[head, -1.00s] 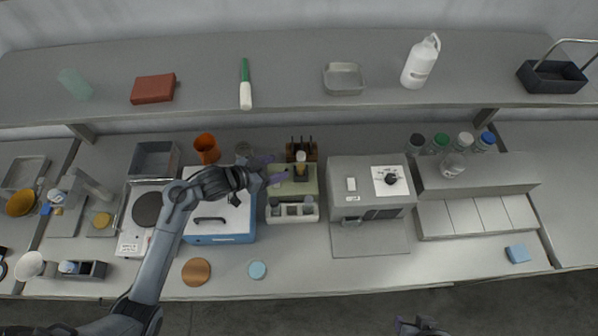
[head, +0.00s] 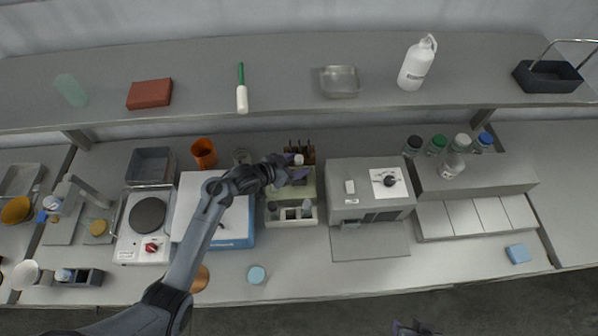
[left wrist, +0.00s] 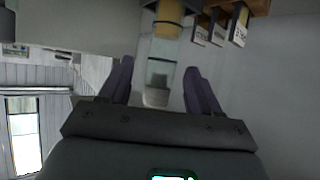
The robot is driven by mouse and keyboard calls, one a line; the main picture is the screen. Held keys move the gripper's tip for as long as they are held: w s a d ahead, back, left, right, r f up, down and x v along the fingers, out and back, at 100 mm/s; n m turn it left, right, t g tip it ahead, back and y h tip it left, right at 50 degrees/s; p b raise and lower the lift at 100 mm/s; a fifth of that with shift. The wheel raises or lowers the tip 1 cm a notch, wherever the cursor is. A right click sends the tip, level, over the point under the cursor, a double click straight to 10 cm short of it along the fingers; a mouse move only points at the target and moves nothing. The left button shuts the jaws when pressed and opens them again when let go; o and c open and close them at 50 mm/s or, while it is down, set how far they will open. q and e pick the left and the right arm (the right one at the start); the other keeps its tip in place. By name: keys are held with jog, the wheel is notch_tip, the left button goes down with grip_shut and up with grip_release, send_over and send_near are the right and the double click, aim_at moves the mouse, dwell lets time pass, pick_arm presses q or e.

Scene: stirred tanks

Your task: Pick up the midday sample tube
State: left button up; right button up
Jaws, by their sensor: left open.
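A sample tube with a pale cap (head: 298,159) stands at the greenish-grey rack block (head: 308,188) in the middle of the bench. In the left wrist view the tube (left wrist: 160,72) is clear, with a yellow-amber band. My left gripper (head: 297,170) is open, and in the left wrist view its two fingers (left wrist: 158,84) lie on either side of the tube with gaps. Its fingers partly hide the tube in the head view. I cannot read any label that marks it as midday. My right gripper (head: 415,328) barely shows at the bottom edge.
A brown holder (head: 302,147) with dark upright items stands just behind the tube. A blue-and-white box (head: 236,232) lies under my left arm. A grey machine (head: 345,205) stands to the right. A shelf (head: 290,80) overhangs the back of the bench.

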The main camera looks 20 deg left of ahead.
pick_arm(q)
jog(key=shift+w, duration=0.1)
grip_shut()
dwell(0.3)
